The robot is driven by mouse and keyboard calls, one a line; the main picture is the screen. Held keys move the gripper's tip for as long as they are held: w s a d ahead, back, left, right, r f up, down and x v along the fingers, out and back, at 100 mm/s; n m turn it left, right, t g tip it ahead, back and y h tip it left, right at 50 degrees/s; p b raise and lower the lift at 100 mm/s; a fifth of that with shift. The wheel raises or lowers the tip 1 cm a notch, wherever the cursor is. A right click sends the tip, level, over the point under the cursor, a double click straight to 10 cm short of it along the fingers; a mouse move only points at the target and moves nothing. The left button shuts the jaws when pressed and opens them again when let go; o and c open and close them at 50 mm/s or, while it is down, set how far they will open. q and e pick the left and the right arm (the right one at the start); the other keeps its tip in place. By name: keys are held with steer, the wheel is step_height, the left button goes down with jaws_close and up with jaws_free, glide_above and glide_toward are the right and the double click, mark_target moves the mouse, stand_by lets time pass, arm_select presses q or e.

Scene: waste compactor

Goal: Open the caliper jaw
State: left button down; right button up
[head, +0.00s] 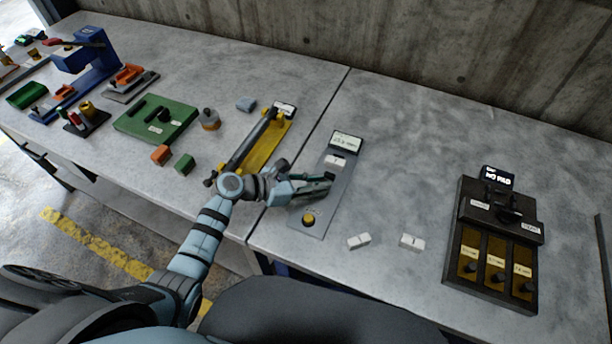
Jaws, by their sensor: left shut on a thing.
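A grey plate device (338,194), which looks like the caliper, lies on the table in the middle of the head view. It has a small display (346,140) at its far end, a white label (337,160) below that, and a round yellow button (308,219) near its front end. My left gripper (322,187) reaches in from the left, over the middle of the plate. Its fingers are shut on a small dark part there, apparently the caliper jaw. The fingers hide most of that part and its slide. My right gripper is out of view.
A yellow fixture with a dark bar (262,143) lies just left of the plate. Two white blocks (411,242) lie to its right. A black box with yellow panels (495,240) stands at the far right. A green board (156,119) and a blue press (88,62) stand left.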

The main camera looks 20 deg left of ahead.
arm_select(q)
steer(key=c, duration=1.5)
jaws_free()
steer(key=v, duration=1.2)
steer(key=shift+w, duration=0.1)
steer(key=shift+a, duration=0.1)
